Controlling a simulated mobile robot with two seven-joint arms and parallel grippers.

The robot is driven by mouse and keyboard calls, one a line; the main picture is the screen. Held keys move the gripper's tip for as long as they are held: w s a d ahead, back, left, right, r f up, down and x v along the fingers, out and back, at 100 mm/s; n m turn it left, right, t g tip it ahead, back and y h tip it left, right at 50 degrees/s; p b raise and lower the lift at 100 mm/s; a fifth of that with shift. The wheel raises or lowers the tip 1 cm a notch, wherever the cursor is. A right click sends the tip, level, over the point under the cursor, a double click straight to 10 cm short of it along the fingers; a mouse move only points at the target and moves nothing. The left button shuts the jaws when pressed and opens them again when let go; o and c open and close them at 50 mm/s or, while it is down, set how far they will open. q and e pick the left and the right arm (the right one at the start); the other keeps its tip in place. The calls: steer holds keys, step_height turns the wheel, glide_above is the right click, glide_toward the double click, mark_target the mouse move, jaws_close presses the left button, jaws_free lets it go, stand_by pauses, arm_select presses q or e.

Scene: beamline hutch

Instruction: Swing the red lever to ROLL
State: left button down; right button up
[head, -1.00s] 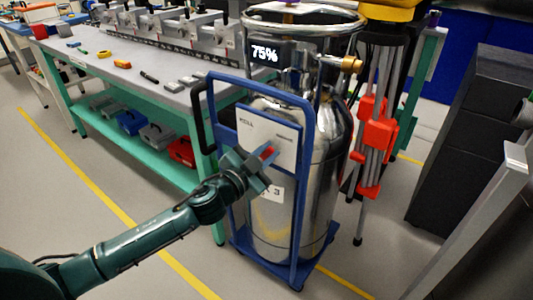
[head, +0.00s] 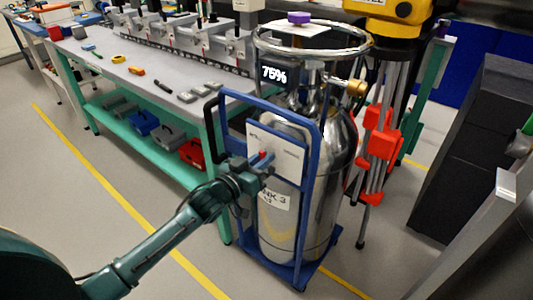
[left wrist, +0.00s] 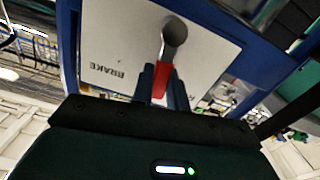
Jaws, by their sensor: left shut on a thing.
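The red lever (head: 263,154) sits on a pale plate (head: 290,154) on the blue cart's frame. In the left wrist view, the lever (left wrist: 161,79) hangs from a round grey pivot (left wrist: 174,32). The word BRAKE shows upside down on the plate at the left of that view. My left gripper (left wrist: 163,92) is shut on the red lever, with a finger on each side. It also shows in the head view (head: 258,168), in front of the plate's lower left. The lettering on the plate's left in the head view is too small to read. My right gripper is not in view.
The blue cart (head: 314,200) carries a steel tank (head: 335,165) with a 75% display (head: 274,75). A green-framed workbench (head: 190,84) stands behind left. A tripod with red clamps (head: 381,146) stands close right, and a dark cabinet (head: 465,150) beyond. The floor at left is clear.

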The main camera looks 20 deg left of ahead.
arm_select(q)
steer(key=shift+w+a+r+n, duration=0.1)
steer(key=shift+a+n, duration=0.15)
steer(key=shift+n, duration=0.25)
steer(key=n, duration=0.1)
steer(key=a+n+p, duration=0.1)
steer(key=f+n+p, duration=0.1)
steer(key=shift+w+a+n, duration=0.25)
steer(key=shift+n, duration=0.05)
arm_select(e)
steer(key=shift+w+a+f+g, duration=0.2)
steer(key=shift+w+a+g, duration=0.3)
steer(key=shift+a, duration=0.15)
arm_select(q)
steer(key=c, duration=1.4)
jaws_free()
